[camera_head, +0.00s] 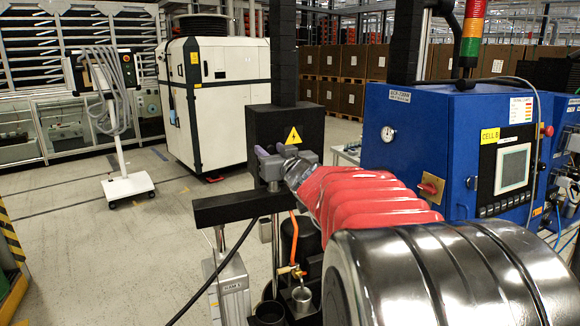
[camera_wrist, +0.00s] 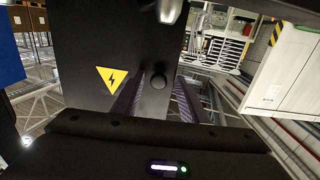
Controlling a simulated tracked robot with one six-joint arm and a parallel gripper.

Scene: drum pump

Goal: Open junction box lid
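The black junction box (camera_head: 272,121) stands at the middle of the head view, with a yellow lightning-bolt sign (camera_head: 293,136) on its front. In the wrist view the dark box face (camera_wrist: 85,45) fills the upper middle, with the sign (camera_wrist: 112,80) at left and a round black knob (camera_wrist: 158,82) at right. The lid looks shut; no gap shows. My gripper (camera_head: 274,151) is in front of the box's lower part. Its two purplish fingers show apart in the wrist view (camera_wrist: 157,98), on either side of the knob's line. Contact with the knob cannot be told.
A blue control cabinet (camera_head: 417,140) stands close on the right. A black horizontal beam (camera_head: 238,207) and a post with hoses are below the box. A white cabinet (camera_head: 217,95) and a wheeled stand (camera_head: 127,187) are farther back.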

